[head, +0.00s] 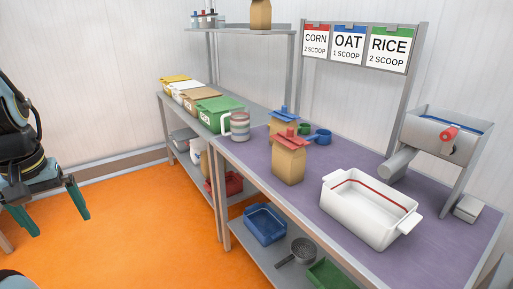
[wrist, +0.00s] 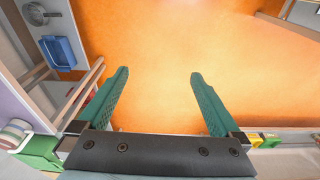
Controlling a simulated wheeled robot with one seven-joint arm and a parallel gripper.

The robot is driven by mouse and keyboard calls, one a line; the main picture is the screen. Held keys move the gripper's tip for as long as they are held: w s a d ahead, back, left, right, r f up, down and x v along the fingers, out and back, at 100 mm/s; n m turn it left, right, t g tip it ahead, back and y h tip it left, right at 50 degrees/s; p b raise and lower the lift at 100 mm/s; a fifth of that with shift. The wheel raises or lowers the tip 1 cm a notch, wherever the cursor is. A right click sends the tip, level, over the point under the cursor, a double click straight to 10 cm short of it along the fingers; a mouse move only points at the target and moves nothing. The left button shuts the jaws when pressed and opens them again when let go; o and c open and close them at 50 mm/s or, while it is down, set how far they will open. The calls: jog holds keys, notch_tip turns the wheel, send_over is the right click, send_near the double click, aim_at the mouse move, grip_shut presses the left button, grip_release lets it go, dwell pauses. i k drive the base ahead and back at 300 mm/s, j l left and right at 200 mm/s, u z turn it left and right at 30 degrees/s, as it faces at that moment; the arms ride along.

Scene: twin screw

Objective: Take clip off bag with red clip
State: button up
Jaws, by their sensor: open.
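A brown paper bag (head: 289,164) stands upright on the purple table top. A red clip (head: 290,138) sits across its top edge. Behind it is a second bag, partly hidden, with a blue clip (head: 283,113) on top. My gripper (head: 53,222) is at the far left in the head view, over the orange floor and well away from the table. It is open and empty. In the wrist view my gripper (wrist: 158,80) shows two teal fingers spread apart with only floor between them. The bags do not show in the wrist view.
A white tub (head: 350,230) stands right of the bag, with a machine with a red knob (head: 450,133) behind. A blue scoop (head: 322,136), a green scoop and a striped mug (head: 240,126) are nearby. A lower shelf holds a blue tray (head: 265,224) and a pot.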

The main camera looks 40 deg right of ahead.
aim_at(287, 139)
jog(key=i+l+z, duration=0.5)
jog(key=i+z, duration=0.2)
jog(key=i, duration=0.15)
jog(key=i+z, duration=0.4)
